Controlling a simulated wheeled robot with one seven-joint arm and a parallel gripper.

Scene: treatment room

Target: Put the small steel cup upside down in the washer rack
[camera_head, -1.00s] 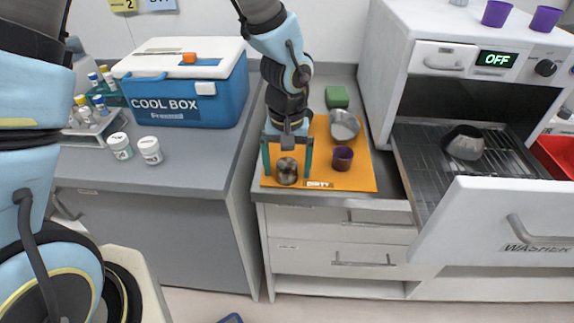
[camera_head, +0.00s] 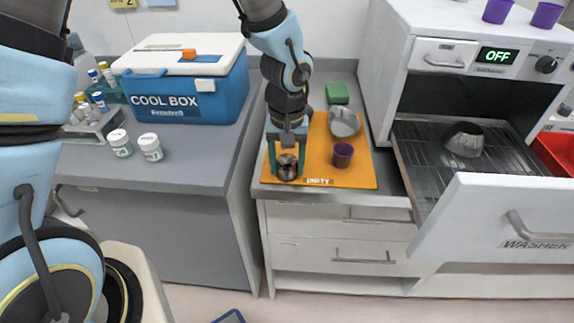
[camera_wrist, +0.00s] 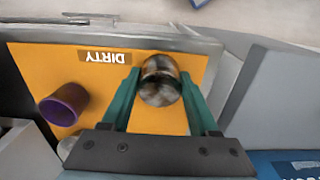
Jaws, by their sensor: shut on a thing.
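The small steel cup (camera_head: 287,168) is on the orange mat marked DIRTY (camera_head: 330,182), near its left front part. My gripper (camera_head: 287,172) points down with its green fingers on either side of the cup and is shut on it. In the wrist view the steel cup (camera_wrist: 160,82) sits between the fingertips (camera_wrist: 160,90). I cannot tell whether it touches the mat. The washer rack (camera_head: 425,165) is pulled out at the right, behind the lowered washer door (camera_head: 500,215). A dark grey bowl-like vessel (camera_head: 464,140) stands on the rack.
On the mat are a purple cup (camera_head: 343,155) and a larger steel vessel (camera_head: 343,122), with a green sponge (camera_head: 337,93) behind. A blue cool box (camera_head: 185,85) and two white jars (camera_head: 150,147) stand left. The washer body rises at right.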

